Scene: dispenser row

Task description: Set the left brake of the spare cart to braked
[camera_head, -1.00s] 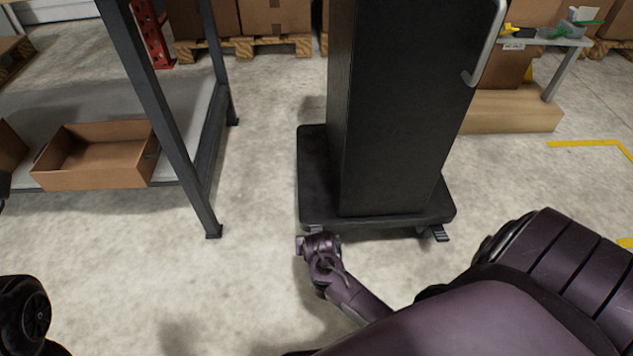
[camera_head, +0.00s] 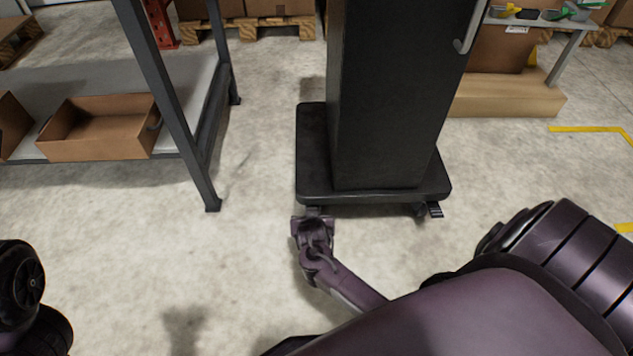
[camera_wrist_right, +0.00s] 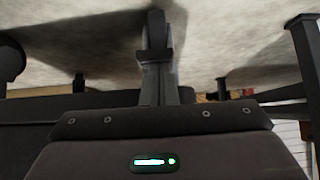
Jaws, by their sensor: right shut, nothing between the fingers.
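The spare cart is a tall black cabinet (camera_head: 385,100) on a flat black base (camera_head: 372,188) with casters. Its left brake, at the base's near left corner, is mostly hidden by my right gripper (camera_head: 312,222), so its position cannot be told. My right gripper is shut and empty, low above the floor at that corner; whether it touches the brake is unclear. In the right wrist view a dark upright shape stands mid-frame, with the cart's underside behind. The other brake pedal (camera_head: 436,209) sticks out at the near right corner. My left gripper is not in view.
A grey metal shelf (camera_head: 185,140) stands left of the cart, with an open cardboard box (camera_head: 98,150) on its lower deck. A pallet (camera_head: 250,32) lies behind. A small table (camera_head: 555,22) stands at the back right. Floor between shelf and cart is clear.

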